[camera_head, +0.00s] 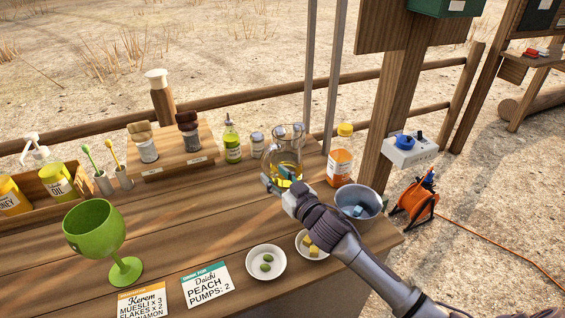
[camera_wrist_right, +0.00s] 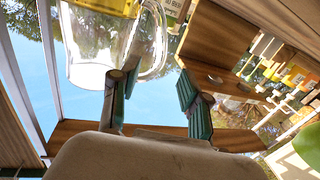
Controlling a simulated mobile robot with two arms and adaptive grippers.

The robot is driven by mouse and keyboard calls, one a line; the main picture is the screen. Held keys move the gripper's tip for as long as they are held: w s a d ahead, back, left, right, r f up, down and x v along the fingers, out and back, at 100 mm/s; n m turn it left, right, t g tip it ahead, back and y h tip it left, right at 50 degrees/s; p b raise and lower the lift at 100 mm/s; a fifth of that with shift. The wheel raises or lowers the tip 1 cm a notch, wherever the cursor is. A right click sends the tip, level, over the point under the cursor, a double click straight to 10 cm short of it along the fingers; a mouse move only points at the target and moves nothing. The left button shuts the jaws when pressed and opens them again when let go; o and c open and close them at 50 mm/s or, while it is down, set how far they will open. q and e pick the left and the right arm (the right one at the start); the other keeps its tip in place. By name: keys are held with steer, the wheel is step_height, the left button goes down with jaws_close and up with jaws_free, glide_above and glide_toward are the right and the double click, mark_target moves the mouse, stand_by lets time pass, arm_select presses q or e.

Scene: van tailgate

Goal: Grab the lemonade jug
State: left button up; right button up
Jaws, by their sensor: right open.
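The lemonade jug (camera_head: 284,152) is clear glass with yellow liquid low inside. It stands upright near the back right of the wooden table. My right gripper (camera_head: 277,178) is open in front of the jug's lower part and partly covers it. In the right wrist view the jug (camera_wrist_right: 88,42) shows at upper left, with its clear handle beside one finger. The open right gripper (camera_wrist_right: 152,84) has nothing between its fingers that I can see it holding. Whether a finger touches the jug, I cannot tell. My left gripper is not in view.
A green goblet (camera_head: 96,232) stands at front left; the table's middle is clear.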

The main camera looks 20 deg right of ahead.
mark_target(263, 159)
steer(key=p+x, duration=0.1)
steer(key=x, duration=0.5)
steer(key=shift+w+a+r, duration=0.1)
steer(key=shift+w+r, duration=0.1)
jaws_close()
steer(key=shift+r, duration=0.35)
steer(key=shift+w+f, duration=0.1)
